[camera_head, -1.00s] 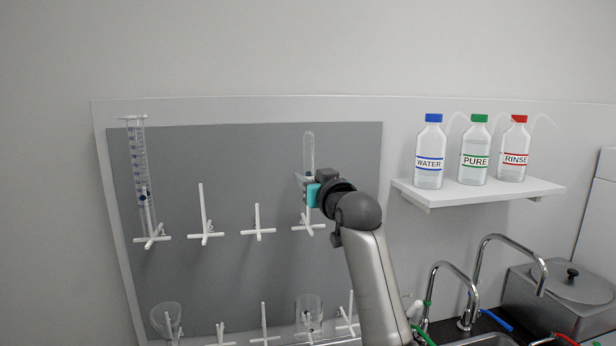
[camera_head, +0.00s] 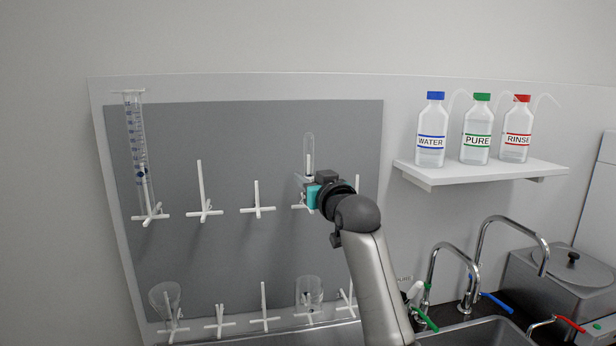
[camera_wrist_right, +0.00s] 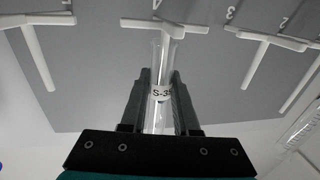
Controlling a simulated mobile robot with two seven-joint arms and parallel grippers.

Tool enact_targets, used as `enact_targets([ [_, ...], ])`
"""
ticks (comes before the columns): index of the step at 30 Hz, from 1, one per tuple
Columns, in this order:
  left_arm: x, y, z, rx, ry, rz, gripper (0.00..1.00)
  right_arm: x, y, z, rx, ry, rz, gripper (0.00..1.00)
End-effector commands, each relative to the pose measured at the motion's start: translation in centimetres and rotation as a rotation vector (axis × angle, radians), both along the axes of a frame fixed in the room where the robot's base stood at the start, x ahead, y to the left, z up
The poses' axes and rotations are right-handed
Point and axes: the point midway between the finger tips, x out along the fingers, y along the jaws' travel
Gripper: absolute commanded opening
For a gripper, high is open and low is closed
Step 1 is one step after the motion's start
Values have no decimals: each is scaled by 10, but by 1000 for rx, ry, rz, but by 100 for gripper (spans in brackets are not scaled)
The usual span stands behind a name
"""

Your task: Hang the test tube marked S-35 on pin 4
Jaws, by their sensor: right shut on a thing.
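My right gripper (camera_head: 307,186) is shut on a clear test tube (camera_head: 308,145), held upright with its rounded closed end up, at the fourth pin from the left in the top row. The tube's label reads S-35, partly cut off, in the right wrist view (camera_wrist_right: 160,115). The white pin 4 (camera_head: 299,207) is partly hidden by the gripper; its tip shows inside the tube, so the tube is around it. In the wrist view the pin's crossbar (camera_wrist_right: 190,27) lies just beyond the tube's open end. My left gripper is not in view.
A graduated cylinder (camera_head: 136,140) hangs on the leftmost top pin. Two top pins (camera_head: 202,190) (camera_head: 257,197) between are bare. Below, a flask (camera_head: 165,297) and a beaker (camera_head: 309,290) hang. A shelf (camera_head: 480,172) with bottles and sink taps (camera_head: 473,260) are to the right.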

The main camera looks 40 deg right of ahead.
Motion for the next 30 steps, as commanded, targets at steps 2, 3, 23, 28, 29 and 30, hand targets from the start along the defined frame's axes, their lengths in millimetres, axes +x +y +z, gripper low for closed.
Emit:
enact_targets([
  [2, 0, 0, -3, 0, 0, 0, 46, 0, 0, -5, 0, 1, 0, 0],
  [3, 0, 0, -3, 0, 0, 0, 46, 0, 0, -6, 0, 1, 0, 0],
  [23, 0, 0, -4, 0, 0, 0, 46, 0, 0, -6, 0, 0, 0, 64],
  [28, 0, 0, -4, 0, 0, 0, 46, 0, 0, -6, 0, 0, 0, 64],
  [29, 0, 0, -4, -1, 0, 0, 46, 0, 0, -6, 0, 0, 0, 64],
  [30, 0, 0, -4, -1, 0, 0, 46, 0, 0, -6, 0, 0, 0, 64],
])
